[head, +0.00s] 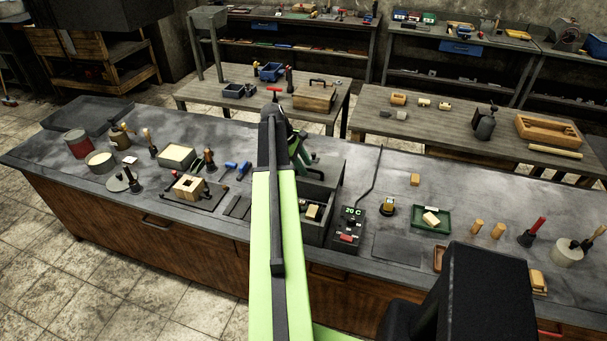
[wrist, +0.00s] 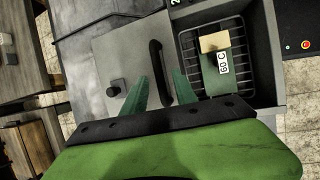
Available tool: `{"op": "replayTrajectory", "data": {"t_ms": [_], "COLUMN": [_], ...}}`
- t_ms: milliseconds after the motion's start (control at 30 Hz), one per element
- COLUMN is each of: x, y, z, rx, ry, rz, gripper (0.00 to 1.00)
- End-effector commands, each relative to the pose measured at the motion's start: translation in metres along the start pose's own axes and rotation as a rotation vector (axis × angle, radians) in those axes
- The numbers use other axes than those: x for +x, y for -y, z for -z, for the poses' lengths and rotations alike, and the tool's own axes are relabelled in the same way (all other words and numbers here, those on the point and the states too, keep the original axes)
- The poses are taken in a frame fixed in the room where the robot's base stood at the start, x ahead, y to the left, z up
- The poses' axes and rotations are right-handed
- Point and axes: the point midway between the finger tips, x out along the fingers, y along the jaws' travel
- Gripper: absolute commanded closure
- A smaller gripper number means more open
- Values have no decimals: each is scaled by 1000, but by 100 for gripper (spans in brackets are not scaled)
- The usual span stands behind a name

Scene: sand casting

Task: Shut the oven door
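The oven (head: 316,232) is a grey box on the workbench. Its door (wrist: 112,55) is open, a flat grey panel beside the oven's opening in the wrist view, with a black bar handle (wrist: 154,58) and a small dark knob (wrist: 117,87). The opening shows a wire rack (wrist: 200,84), a tan block (wrist: 214,42) and a green piece marked 60 C (wrist: 220,80). My gripper (wrist: 160,77) is open, with the handle between its two green fingertips in the picture. Whether they touch it is unclear. In the head view my arm partly hides the oven and door.
A control box (head: 350,224) reading 20 C stands right of the oven. A mould board (head: 190,192) and small tools lie left of it. A green tray (head: 431,219) and wooden pieces lie to the right. Two tables stand behind the workbench.

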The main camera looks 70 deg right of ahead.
Motion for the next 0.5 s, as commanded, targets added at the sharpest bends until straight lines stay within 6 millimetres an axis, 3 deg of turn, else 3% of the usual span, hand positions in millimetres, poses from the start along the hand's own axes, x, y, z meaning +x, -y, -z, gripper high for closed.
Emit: {"op": "replayTrajectory", "data": {"t_ms": [267,500], "x": [1,1], "y": [0,0], "z": [-1,-1], "rx": [0,0], "ry": [0,0], "rz": [0,0], "gripper": [66,97]}}
